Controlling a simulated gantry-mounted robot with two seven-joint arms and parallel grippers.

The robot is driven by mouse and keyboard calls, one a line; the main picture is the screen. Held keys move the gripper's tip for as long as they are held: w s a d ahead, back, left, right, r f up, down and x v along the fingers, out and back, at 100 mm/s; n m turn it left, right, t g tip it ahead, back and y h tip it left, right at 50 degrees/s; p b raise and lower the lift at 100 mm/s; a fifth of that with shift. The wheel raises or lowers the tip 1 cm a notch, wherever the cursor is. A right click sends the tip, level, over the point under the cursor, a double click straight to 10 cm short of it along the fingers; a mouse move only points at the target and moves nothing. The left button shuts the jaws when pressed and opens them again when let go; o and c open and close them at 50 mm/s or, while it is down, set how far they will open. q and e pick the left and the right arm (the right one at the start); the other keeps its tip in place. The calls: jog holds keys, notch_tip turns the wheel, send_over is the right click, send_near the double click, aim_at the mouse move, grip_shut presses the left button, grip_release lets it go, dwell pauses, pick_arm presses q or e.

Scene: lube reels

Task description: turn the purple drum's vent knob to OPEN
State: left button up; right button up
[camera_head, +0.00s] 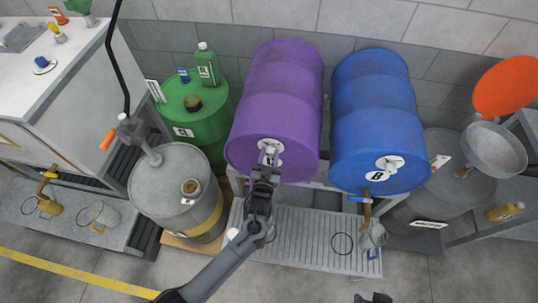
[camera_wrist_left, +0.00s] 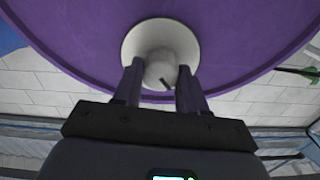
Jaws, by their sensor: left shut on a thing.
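The purple drum (camera_head: 278,95) lies on its side on a rack, its round end facing me. Its white vent knob (camera_wrist_left: 158,70) stands out from a pale round plate (camera_wrist_left: 145,38) low on that end. A short dark mark shows on the knob's lower right side in the left wrist view. My left gripper (camera_head: 268,158) is at the drum end, its two fingers (camera_wrist_left: 158,82) on either side of the knob and shut on it. In the head view the gripper hides most of the knob. Dark parts at the bottom edge, possibly my right gripper (camera_head: 375,298), are cut off.
A blue drum (camera_head: 375,110) lies to the right, with a tap over a small can (camera_head: 372,236). A grey drum (camera_head: 172,200) and a green drum (camera_head: 205,130) stand to the left. A slatted grey platform (camera_head: 300,240) lies below the purple drum.

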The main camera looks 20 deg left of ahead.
pick_arm(q)
jog(key=m+p, duration=0.1)
jog(key=m, duration=0.3)
jog(key=shift+r, duration=0.15)
jog(key=m+p, duration=0.2)
jog(key=m, duration=0.3)
jog(key=shift+w+d, duration=0.1)
jog(key=m+p, duration=0.1)
jog(key=m, duration=0.3)
jog(key=shift+f+m+p, duration=0.25)
jog(key=shift+m+p, duration=0.2)
jog(key=shift+m, duration=1.35)
jog(key=o, duration=1.1)
jog(key=shift+c, duration=0.2)
